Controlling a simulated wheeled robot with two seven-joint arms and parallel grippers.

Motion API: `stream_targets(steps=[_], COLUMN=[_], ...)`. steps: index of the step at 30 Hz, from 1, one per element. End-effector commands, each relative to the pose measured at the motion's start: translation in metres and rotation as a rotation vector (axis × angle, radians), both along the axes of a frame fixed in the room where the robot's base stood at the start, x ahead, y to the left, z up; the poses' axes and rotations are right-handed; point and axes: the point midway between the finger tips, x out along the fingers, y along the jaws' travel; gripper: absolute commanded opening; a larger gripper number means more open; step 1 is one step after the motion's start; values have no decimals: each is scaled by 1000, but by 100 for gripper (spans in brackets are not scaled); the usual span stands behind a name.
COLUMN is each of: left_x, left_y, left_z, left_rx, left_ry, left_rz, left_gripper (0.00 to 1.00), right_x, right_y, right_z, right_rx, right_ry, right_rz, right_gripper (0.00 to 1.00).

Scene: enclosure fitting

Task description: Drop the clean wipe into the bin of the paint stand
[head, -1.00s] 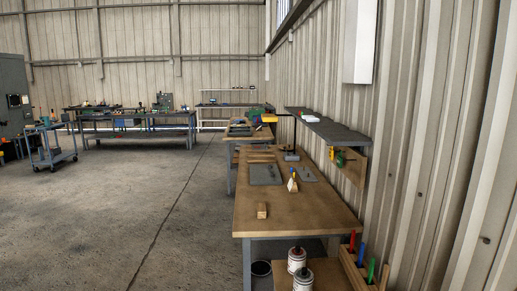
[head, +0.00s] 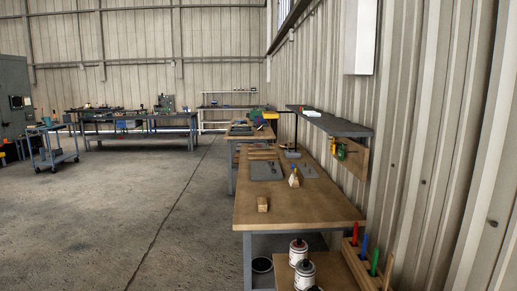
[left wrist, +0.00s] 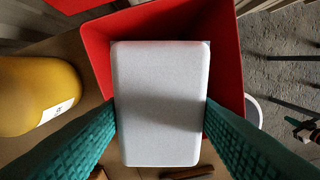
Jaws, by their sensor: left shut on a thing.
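In the left wrist view, my left gripper (left wrist: 160,108) is shut on a white, flat, rounded wipe (left wrist: 160,75), with one green finger on each side. The wipe is in front of an open red bin (left wrist: 232,50), covering much of its opening; the height between them is hard to judge. The bin's floor is mostly hidden. In the head view, part of a low wooden stand (head: 327,268) with paint cans (head: 299,251) shows at the bottom edge. Neither gripper shows in the head view.
A yellow rounded container (left wrist: 38,95) stands left of the bin in the left wrist view. A pale round rim (left wrist: 254,110) is to its right. In the head view, a workbench (head: 300,212) runs along the wall, with a wooden rack of coloured handles (head: 356,262) in front. Open floor lies left.

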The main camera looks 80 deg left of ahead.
Motion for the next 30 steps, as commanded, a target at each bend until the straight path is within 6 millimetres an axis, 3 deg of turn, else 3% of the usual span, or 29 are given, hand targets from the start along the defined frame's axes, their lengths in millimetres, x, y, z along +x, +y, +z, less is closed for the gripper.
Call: stream_targets(steps=[1,2,6,17,23,30], left_x=[0,0,0,1,1,1], left_y=[0,0,0,0,0,0], left_z=[1,1,1,5,36,87], left_rx=[0,0,0,-1,0,-1], left_ry=[0,-1,-1,-2,-6,-6], left_rz=[0,0,0,0,0,0], left_gripper=[32,55,78,79,79,79], right_x=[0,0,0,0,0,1], right_y=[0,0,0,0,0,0], right_z=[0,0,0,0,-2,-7], right_rx=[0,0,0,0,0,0], right_ry=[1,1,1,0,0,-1], right_rz=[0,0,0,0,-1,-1], right_gripper=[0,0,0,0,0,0])
